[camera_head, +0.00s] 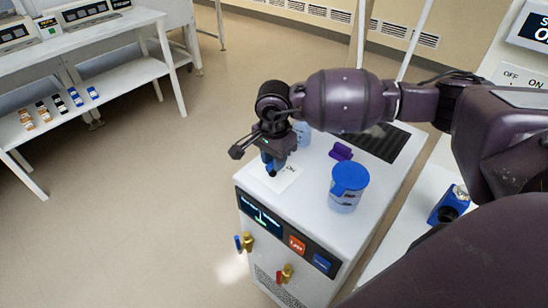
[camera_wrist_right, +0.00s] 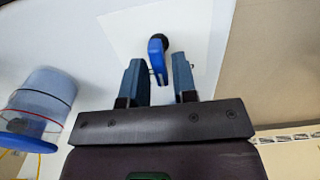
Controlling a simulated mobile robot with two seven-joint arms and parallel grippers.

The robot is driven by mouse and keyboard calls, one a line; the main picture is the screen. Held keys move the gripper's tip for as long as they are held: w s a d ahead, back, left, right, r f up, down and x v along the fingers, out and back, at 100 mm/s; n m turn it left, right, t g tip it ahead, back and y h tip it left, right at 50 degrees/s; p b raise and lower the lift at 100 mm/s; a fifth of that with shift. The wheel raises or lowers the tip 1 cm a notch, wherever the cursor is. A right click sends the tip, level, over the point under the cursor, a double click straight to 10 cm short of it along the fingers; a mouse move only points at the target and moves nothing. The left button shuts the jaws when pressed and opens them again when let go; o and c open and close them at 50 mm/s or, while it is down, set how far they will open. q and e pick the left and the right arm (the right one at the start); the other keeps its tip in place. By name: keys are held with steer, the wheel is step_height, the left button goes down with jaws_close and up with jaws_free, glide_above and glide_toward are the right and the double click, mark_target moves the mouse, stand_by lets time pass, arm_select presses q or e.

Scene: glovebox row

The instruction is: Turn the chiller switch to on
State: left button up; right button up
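The chiller (camera_head: 330,240) is a white cabinet with a dark display on its upper front edge. Its switch, a blue lever (camera_wrist_right: 157,56) on a dark round base, sits on a white label plate (camera_wrist_right: 120,30) on the chiller's top. In the head view the label plate (camera_head: 287,177) shows, but my right gripper (camera_head: 270,160) largely hides the switch. In the wrist view my right gripper (camera_wrist_right: 160,78) is open, its two fingers on either side of the lever's near end, with gaps visible. I cannot tell which way the lever is set. My left gripper is not in view.
A blue-lidded jar (camera_head: 347,187), a purple object (camera_head: 341,151) and a dark grille (camera_head: 382,142) are on the chiller's top. Blue-handled (camera_head: 244,242) and red-handled (camera_head: 284,273) brass valves project from its front. A white bench (camera_head: 75,38) stands at left; the floor between is clear.

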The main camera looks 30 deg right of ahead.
jaws_close()
steer(key=shift+m, duration=0.4)
steer(key=shift+m+p, duration=0.3)
steer(key=shift+m, duration=0.3)
steer(key=shift+s+m+p, duration=0.15)
steer(key=shift+m+p, duration=0.3)
steer(key=shift+m, duration=1.55)
